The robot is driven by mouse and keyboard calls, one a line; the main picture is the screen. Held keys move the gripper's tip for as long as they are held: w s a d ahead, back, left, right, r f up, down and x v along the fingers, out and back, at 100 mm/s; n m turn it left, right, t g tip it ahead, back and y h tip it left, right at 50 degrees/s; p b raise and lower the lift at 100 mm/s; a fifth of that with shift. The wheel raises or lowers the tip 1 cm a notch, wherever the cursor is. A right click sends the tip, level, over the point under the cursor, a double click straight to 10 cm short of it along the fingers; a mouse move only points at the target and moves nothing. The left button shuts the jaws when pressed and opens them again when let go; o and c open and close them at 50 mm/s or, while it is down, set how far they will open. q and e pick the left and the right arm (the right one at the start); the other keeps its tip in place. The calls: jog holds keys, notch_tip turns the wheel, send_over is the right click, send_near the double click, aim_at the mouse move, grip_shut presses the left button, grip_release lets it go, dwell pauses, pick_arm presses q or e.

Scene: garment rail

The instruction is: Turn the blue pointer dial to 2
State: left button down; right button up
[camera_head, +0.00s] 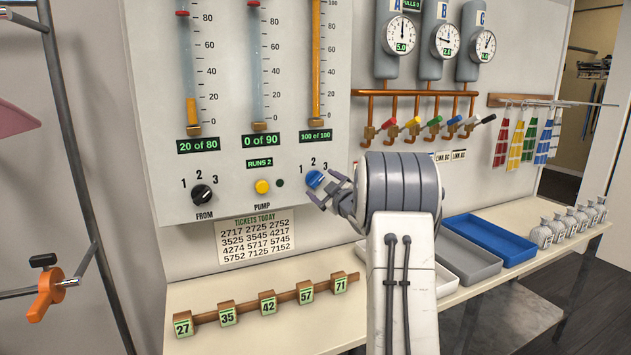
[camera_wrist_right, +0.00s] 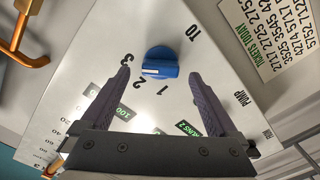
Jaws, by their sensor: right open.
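The blue pointer dial (camera_head: 314,179) is on the white panel, below the numbers 1, 2 and 3. In the right wrist view the blue dial (camera_wrist_right: 161,62) shows a white mark on its lower left side, near the 2 and 3; I cannot tell exactly which number it points to. My right gripper (camera_head: 328,190) is open at the dial. In the wrist view its two fingertips (camera_wrist_right: 160,74) stand apart on either side of the dial, with visible gaps. My left gripper is not in view.
A black FROM dial (camera_head: 202,195) and a yellow PUMP button (camera_head: 262,186) are left of the blue dial. Colored valve handles (camera_head: 414,124) are at the upper right. A shelf below holds numbered blocks (camera_head: 268,303), a grey tray (camera_head: 468,262) and a blue tray (camera_head: 490,238).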

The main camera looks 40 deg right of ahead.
aim_at(316, 180)
jog(key=shift+x, duration=1.25)
